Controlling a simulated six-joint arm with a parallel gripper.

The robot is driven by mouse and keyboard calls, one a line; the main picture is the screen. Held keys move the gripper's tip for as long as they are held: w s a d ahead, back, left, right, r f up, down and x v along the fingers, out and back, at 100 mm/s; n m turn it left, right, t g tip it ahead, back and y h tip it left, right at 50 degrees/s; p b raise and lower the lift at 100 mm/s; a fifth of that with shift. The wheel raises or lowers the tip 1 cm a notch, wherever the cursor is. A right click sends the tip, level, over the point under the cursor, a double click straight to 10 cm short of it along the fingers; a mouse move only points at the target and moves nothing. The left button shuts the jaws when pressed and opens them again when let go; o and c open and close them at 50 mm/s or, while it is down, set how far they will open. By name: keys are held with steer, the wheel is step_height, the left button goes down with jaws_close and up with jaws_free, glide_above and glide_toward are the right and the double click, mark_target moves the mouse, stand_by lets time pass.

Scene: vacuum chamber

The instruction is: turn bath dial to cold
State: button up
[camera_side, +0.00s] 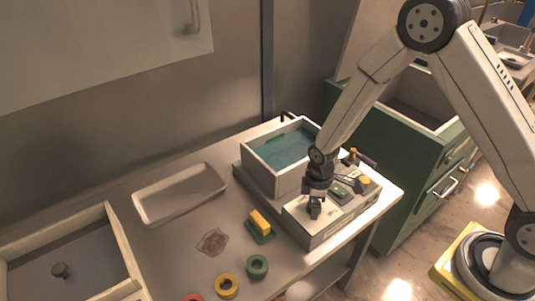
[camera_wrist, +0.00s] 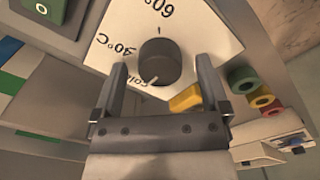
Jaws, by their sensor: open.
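The bath dial (camera_wrist: 160,62) is a dark round knob on a white panel (camera_wrist: 205,38) marked "cold", "40°C" and a partly cut-off "60". Its white pointer line is at the knob's lower left, toward the "cold" label. My gripper (camera_wrist: 161,66) is open, with one finger on each side of the dial; I cannot tell whether either touches it. In the side view my gripper (camera_side: 315,208) points down at the front control box (camera_side: 308,228) of the water bath and hides the dial. The bath (camera_side: 258,177) holds teal water.
A yellow block on a green base (camera_side: 261,225), green ring (camera_side: 257,266) and yellow ring (camera_side: 227,286) lie left of the control box. A pale tray (camera_side: 180,195) and an open wooden box (camera_side: 120,245) are farther left. Small items crowd the control box's right end.

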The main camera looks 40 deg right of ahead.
steer(key=shift+r, duration=3.7)
steer(key=shift+r, duration=0.1)
steer(key=shift+s+d+r, duration=0.15)
steer(key=shift+s+r, duration=0.05)
steer(key=s+d+r+m+t, duration=0.2)
steer(key=s+d+r+m, duration=0.2)
steer(key=s+r+m, duration=0.4)
steer(key=shift+s+m+t, duration=0.3)
steer(key=shift+s+m, duration=0.3)
steer(key=shift+s, duration=0.25)
steer(key=shift+d, duration=0.1)
